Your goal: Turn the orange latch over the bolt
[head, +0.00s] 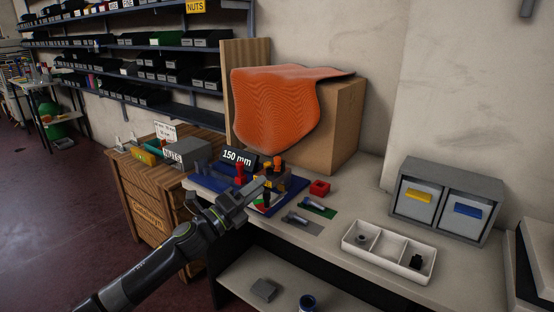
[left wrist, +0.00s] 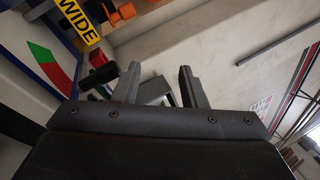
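Small orange parts (head: 277,161) stand on the dark fixture (head: 284,182) at the back of the table. I cannot tell which one is the latch, and I cannot make out the bolt. My left gripper (head: 259,188) is in front of the fixture and hides part of it. In the left wrist view, the left gripper (left wrist: 159,88) has its two fingers apart with nothing held between them. An orange round part (left wrist: 123,12) is at the top left there, apart from the fingers. A black knob with a red part (left wrist: 99,60) is just left of the left finger. My right gripper is not in view.
A red block (head: 319,188) and a white divided tray (head: 388,249) are to the right on the table. A grey two-drawer cabinet (head: 447,165) stands behind the tray. A "150 mm" sign (head: 237,158) and a red handle (head: 241,173) are close to my left gripper.

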